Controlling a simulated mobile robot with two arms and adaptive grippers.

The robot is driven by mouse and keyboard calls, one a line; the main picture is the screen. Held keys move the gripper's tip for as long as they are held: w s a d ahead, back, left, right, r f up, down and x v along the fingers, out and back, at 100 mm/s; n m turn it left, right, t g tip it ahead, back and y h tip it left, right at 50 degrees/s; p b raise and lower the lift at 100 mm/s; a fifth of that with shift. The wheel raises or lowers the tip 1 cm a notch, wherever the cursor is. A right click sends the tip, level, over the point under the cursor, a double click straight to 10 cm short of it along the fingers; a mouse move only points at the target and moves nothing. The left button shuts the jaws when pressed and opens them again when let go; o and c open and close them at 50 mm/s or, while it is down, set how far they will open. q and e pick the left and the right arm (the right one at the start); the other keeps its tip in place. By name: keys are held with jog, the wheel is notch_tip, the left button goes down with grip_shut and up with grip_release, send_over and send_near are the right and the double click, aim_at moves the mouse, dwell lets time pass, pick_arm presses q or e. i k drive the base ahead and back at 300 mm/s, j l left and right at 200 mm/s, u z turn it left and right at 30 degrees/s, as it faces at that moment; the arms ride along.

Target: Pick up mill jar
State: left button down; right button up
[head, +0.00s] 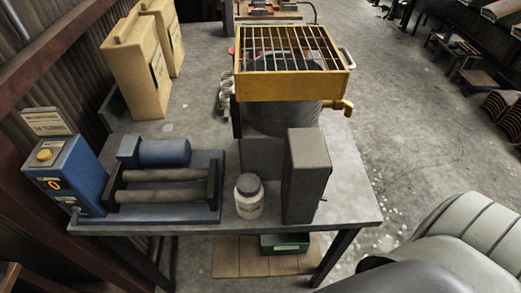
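The jar is apart from the rollers. Neither of my grippers shows in the head view.
A blue control box (68,178) with a yellow button stands at the table's left end. Behind the jar is a yellow-framed grate (293,85) on a grey drum. Tan bags (137,65) stand back left. A green box (285,243) lies below the table.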

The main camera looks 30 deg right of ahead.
aim_at(251, 207)
jog(key=z, duration=0.75)
